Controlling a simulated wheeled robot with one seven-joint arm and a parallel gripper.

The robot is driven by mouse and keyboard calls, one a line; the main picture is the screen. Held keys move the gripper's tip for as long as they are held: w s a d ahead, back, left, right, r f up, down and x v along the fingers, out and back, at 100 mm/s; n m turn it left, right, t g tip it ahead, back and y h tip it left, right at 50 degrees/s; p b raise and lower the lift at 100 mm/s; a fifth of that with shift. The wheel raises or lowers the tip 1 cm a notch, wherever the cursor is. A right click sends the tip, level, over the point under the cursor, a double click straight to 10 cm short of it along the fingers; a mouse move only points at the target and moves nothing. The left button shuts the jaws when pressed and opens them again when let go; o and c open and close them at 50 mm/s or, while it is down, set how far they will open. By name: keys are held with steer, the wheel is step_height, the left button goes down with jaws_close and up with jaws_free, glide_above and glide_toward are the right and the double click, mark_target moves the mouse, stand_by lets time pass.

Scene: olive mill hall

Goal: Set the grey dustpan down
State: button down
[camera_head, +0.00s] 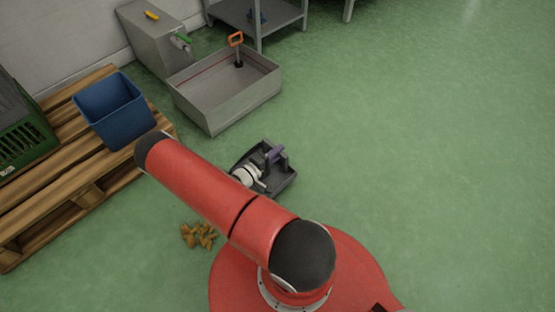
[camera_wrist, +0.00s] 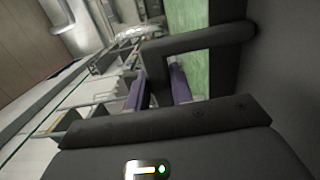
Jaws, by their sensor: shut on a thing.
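The grey dustpan (camera_head: 281,181) is a dark, shallow pan in the middle of the head view, partly covered by my arm and hand. My gripper (camera_head: 275,153) has purple fingers and is shut on the dustpan. In the wrist view the dustpan's dark body (camera_wrist: 285,70) fills the right side, and a dark bar runs from it to my purple fingers (camera_wrist: 160,85). I cannot tell whether the dustpan touches the floor.
Several brown pieces (camera_head: 200,235) lie on the green floor left of my arm. A wooden pallet (camera_head: 90,187) with a blue bin (camera_head: 115,110) and green crate (camera_head: 22,140) stands left. A grey metal basin (camera_head: 225,100) is behind. The floor to the right is clear.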

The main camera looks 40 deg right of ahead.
mark_target(282, 174)
steer(key=shift+f+b, duration=0.35)
steer(key=shift+f, duration=1.35)
steer(key=shift+f, duration=0.2)
steer(key=c, duration=1.2)
jaws_free()
steer(key=shift+c, duration=0.2)
